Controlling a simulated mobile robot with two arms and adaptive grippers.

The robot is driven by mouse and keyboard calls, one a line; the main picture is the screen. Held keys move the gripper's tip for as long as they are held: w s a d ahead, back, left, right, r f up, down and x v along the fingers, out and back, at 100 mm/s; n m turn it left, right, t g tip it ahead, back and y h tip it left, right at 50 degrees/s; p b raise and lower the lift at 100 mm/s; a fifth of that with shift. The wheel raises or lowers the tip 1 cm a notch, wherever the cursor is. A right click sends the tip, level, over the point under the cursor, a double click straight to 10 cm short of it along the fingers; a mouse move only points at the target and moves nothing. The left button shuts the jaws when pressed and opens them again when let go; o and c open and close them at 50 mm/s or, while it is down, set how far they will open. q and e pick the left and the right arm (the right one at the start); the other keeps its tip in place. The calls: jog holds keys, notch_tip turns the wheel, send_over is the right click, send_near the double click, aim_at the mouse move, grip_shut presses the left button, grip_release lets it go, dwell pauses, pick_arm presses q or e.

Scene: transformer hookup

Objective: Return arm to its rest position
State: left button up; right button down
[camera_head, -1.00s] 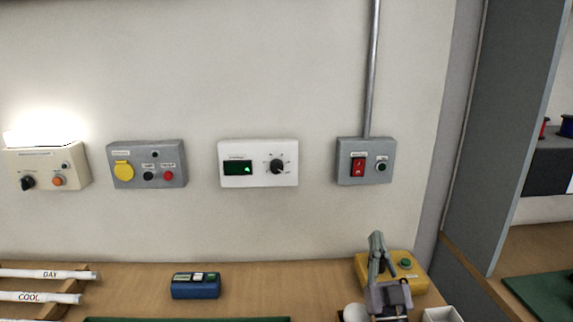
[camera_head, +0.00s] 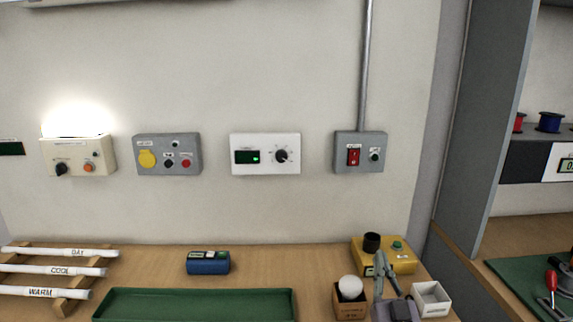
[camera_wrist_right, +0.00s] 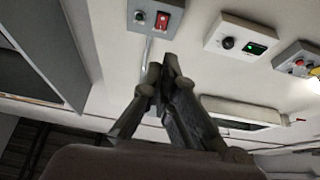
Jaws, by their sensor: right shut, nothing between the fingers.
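My right gripper (camera_head: 382,262) is in the lower right of the head view, in front of the yellow box (camera_head: 404,262) on the bench. Its fingers are together and point up, with nothing between them. In the right wrist view my right gripper (camera_wrist_right: 162,68) is also shut and empty, its fingers toward the wall. Past the fingertips, the wall shows the grey box with a red switch (camera_wrist_right: 157,17) and the white panel with a green display (camera_wrist_right: 243,38). My left gripper is in neither view.
A green tray (camera_head: 195,305), a blue device (camera_head: 208,263) and a rack of labelled white tubes (camera_head: 55,270) are on the bench. A grey partition (camera_head: 480,110) rises at right.

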jog(key=s+f+g, duration=0.5)
jog(key=s+f, duration=0.1)
jog(key=f, duration=0.3)
jog(key=s+f+g, duration=0.5)
jog(key=s+f, duration=0.2)
jog(key=f, duration=0.2)
jog(key=s+f+n+g, duration=0.1)
jog(key=s+f+g, duration=0.3)
jog(key=s, duration=0.8)
jog(key=s+f+n+g, duration=0.1)
jog(key=s+f+g, duration=0.2)
jog(key=s+g, duration=0.55)
jog(key=s+f+t+p, duration=0.1)
jog(key=s+f, duration=0.2)
jog(key=f, duration=1)
jog(key=s+f+p, duration=0.1)
jog(key=s+f, duration=0.1)
jog(key=f, duration=1.1)
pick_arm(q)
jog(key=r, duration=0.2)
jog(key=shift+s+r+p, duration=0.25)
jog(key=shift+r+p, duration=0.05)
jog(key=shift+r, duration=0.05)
pick_arm(e)
jog(key=s+d+f, duration=0.2)
jog(key=s+f, duration=1.1)
jog(key=s, duration=0.3)
jog(key=shift+d+f+g+h, duration=0.3)
jog(key=shift+g+h, duration=0.1)
jog(key=shift+g, duration=0.05)
